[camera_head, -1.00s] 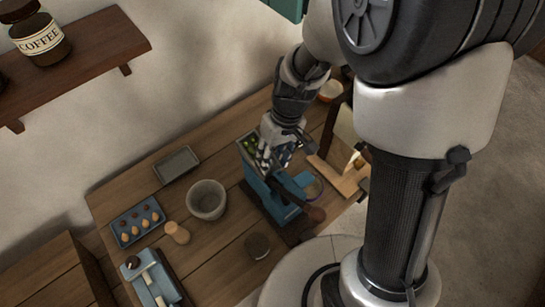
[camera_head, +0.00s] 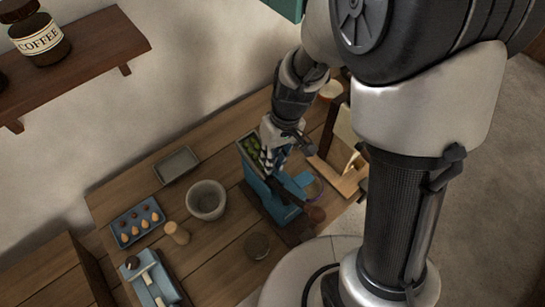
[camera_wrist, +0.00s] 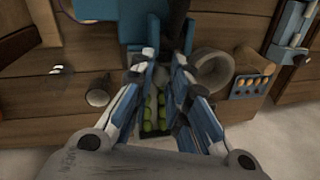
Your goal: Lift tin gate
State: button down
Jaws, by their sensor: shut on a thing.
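A blue tin device (camera_head: 262,184) stands on the wooden table. Green round things (camera_head: 251,147) lie in its upper trough; they also show between my fingers in the wrist view (camera_wrist: 155,112). A dark lever with a brown knob (camera_head: 316,214) sticks out at its front right. My gripper (camera_head: 267,157) is at the trough's right side. In the wrist view my gripper (camera_wrist: 163,56) is shut around a narrow blue part (camera_wrist: 161,76), seemingly the tin gate. The fingers hide much of the gate, so its exact height cannot be told.
A grey bowl (camera_head: 206,200), a grey tray (camera_head: 177,165), a blue tray of small brown and tan pieces (camera_head: 137,222) and a wooden peg (camera_head: 177,233) stand left of the device. A wooden stand (camera_head: 343,178) is close on the right. A dark round thing (camera_head: 257,246) sits in front.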

jog(key=shift+r, duration=0.1)
dwell(0.3)
notch_tip(320, 180, up, 2)
jog(key=shift+r+p, duration=0.2)
jog(key=shift+p, duration=0.6)
jog(key=shift+f, duration=0.1)
jog(key=c, duration=1.5)
grip_release()
jog(key=r, duration=0.4)
jog(key=d+r, duration=0.1)
jog(key=r, duration=0.3)
jog(key=w+d+r, duration=0.1)
jog(key=r, duration=0.2)
jog(key=shift+r, duration=0.4)
